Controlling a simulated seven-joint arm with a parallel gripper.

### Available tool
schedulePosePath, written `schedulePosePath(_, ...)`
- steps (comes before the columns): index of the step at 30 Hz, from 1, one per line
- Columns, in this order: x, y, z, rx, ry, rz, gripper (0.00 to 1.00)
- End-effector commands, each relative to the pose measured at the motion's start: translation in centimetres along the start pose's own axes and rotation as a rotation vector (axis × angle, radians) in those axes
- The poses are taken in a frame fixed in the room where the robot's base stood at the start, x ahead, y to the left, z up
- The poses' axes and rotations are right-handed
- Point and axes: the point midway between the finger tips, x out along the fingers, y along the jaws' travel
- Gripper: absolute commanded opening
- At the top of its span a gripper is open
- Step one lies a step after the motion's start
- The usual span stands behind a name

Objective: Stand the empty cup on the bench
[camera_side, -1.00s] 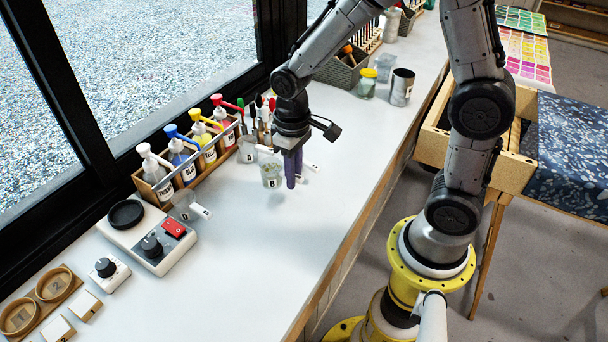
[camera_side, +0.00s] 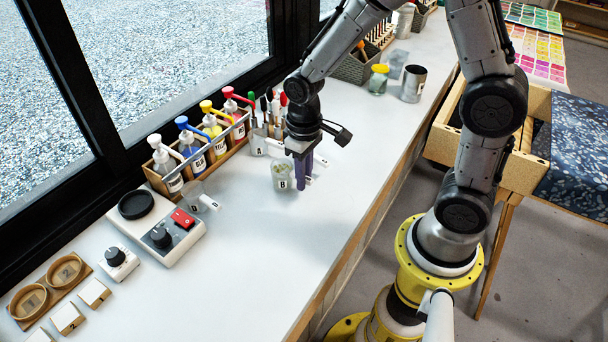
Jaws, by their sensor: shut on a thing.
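A clear cup marked B (camera_side: 282,172) is held upright by my gripper (camera_side: 303,184), whose purple fingers are shut at its right side. Pale greenish bits show in or through the cup; I cannot tell which. I cannot tell whether its base touches the white bench (camera_side: 255,235) or hangs just above it. Another clear cup, marked D (camera_side: 195,194), stands to the left, with its tab pointing right. A third clear cup (camera_side: 258,145) stands behind, near the bottle rack. A white tab (camera_side: 320,161) shows right of my fingers; its cup is hidden.
A wooden rack of pump bottles (camera_side: 198,160) lines the window side. A hotplate-like device with a red switch (camera_side: 183,218) stands at left. A grey metal beaker (camera_side: 413,84) and a yellow-lidded jar (camera_side: 378,80) stand farther back. The bench front is clear.

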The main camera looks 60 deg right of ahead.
Motion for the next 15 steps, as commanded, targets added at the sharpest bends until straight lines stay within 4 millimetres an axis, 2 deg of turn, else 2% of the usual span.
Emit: schedulePosePath(15,0.62,0.0,-0.01,0.0,0.0,0.0,0.0)
